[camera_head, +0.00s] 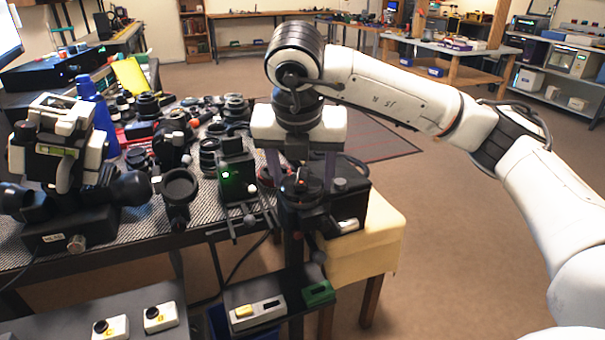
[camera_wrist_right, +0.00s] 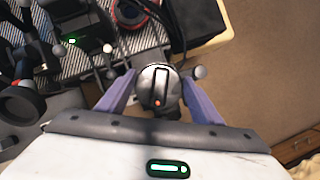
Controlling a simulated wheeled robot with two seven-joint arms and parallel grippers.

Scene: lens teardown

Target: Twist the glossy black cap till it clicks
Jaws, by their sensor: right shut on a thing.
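My right gripper (camera_head: 302,186) reaches down from above onto a dark device (camera_head: 313,214) at the table's right end. In the right wrist view, my right gripper (camera_wrist_right: 161,84) has its two purple-grey fingers on either side of a round cap (camera_wrist_right: 156,80), shut on it. The cap's top looks shiny, dark and silvery, with a raised bar across it and a small orange light near its lower edge. In the head view the cap (camera_head: 303,187) is mostly hidden between the fingers. I cannot tell whether it is turned. My left gripper is not in view.
A dark box with a green light (camera_head: 236,175) stands just left of the device. Lenses and camera parts crowd the patterned table (camera_head: 110,226). A yellow-covered stand (camera_head: 372,248) is close on the right. Open floor (camera_head: 470,270) lies beyond it.

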